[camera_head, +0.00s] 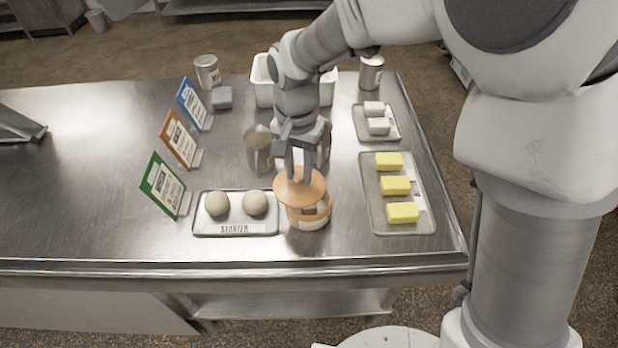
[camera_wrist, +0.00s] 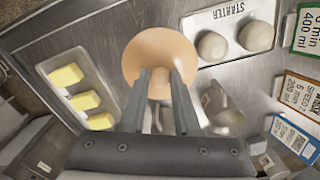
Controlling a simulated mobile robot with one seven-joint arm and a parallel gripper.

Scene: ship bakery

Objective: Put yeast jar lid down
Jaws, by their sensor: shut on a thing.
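The yeast jar lid (camera_head: 299,188) is a flat round tan disc with a knob. My gripper (camera_head: 300,176) points down and is shut on the lid's knob. In the wrist view the lid (camera_wrist: 158,52) lies between and beyond my two fingers (camera_wrist: 160,88). The yeast jar (camera_head: 309,216), a pale jar with a tan rim, stands on the metal table just below the lid. The lid overlaps the jar's upper left part in the head view, and I cannot tell whether they touch. In the wrist view the jar is hidden.
A starter tray (camera_head: 236,228) with two dough balls lies left of the jar. A butter tray (camera_head: 385,223) with three yellow blocks lies right. Metal jugs (camera_head: 257,148), a white bin (camera_head: 262,88) and cards (camera_head: 163,186) stand around. The table's front left (camera_head: 90,235) is clear.

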